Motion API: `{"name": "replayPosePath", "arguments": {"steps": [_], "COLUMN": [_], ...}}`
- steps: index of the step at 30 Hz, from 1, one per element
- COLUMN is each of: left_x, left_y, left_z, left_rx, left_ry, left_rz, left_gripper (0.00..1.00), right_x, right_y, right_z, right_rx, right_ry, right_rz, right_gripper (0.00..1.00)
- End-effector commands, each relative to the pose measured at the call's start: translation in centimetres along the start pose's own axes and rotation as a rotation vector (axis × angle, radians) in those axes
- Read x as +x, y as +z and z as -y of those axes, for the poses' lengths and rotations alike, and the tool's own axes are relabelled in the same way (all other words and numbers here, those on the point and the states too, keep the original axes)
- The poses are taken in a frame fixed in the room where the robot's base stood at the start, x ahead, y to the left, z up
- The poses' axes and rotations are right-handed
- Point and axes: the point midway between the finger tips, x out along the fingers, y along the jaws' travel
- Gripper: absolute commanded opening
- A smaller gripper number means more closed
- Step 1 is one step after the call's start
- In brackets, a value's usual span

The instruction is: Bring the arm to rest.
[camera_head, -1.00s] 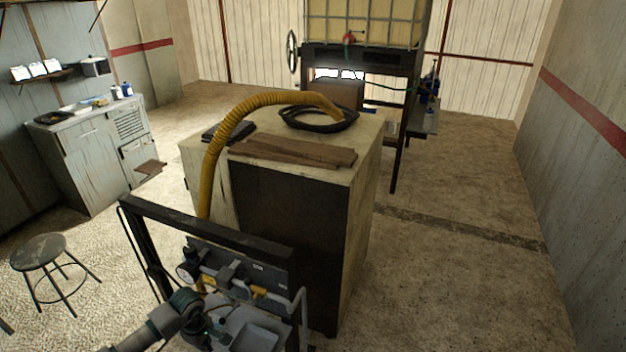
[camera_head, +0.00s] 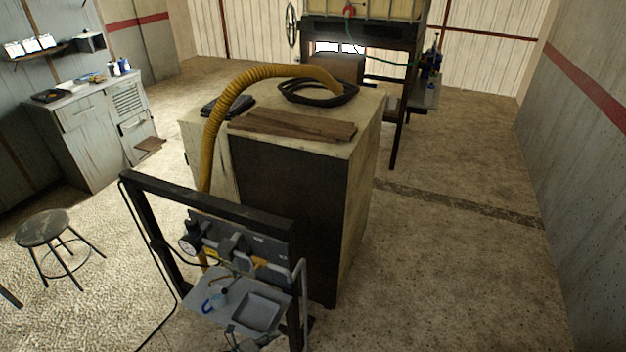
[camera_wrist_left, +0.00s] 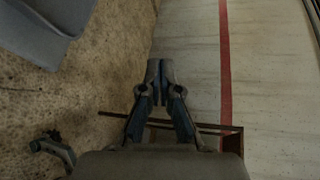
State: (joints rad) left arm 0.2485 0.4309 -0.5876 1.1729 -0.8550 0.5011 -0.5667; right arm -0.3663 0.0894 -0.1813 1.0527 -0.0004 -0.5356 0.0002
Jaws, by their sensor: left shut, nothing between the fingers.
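My left gripper (camera_wrist_left: 160,80) shows in the left wrist view with its two fingers together and nothing between them. It points towards a pale wall (camera_wrist_left: 270,75) with a red stripe, beside the speckled floor, and touches nothing that I can see. In the head view the left arm does not show clearly now. The dark rack frame (camera_head: 210,208) stands at the lower middle with a gauge (camera_head: 188,243), a panel of pipe fittings (camera_head: 262,243) and a grey shelf with a shallow tray (camera_head: 258,311). My right gripper is in neither view.
A large cabinet (camera_head: 290,220) stands right behind the rack, with a yellow hose (camera_head: 215,130), brown boards (camera_head: 290,126) and a black coil (camera_head: 318,98) on top. A stool (camera_head: 43,228) stands at left. The floor (camera_head: 450,270) at right is clear.

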Motion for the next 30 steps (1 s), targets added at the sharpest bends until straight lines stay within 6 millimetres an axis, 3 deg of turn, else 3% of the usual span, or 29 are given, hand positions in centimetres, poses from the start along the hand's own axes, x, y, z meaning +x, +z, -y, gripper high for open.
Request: {"name": "replayPosePath", "arguments": {"steps": [1,4,6,11,15,18,22,26,30], "left_x": [-1.1,-4.1,-6.7,-13.2,-19.3,-23.2,-26.9,-28.7,-29.2], "left_y": [-0.8,-2.7,-5.0,-12.5,-20.8,-26.7,-32.5,-35.6,-36.4], "left_z": [-4.2,-11.8,-16.6,-25.7,-31.2,-33.6,-34.9,-35.2,-35.3], "left_rx": [-0.229,-0.605,-0.827,-1.253,-1.562,-1.738,-1.892,-1.969,-1.989], "left_ry": [0.054,0.158,0.231,0.397,0.542,0.637,0.730,0.779,0.792], "left_rz": [0.119,0.332,0.463,0.734,0.960,1.106,1.246,1.323,1.344], "left_gripper": [0.00,0.00,0.00,0.00,0.00,0.00,0.00,0.00,0.00], "right_x": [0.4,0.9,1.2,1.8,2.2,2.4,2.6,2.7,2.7], "right_y": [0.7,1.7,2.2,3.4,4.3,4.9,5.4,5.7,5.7], "right_z": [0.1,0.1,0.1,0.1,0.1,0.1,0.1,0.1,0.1], "right_rx": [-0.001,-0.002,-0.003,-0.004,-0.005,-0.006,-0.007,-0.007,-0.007], "right_ry": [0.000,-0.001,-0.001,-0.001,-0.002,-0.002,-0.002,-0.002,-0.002], "right_rz": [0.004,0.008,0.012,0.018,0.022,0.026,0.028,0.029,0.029], "right_gripper": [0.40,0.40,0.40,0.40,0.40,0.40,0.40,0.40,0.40]}}
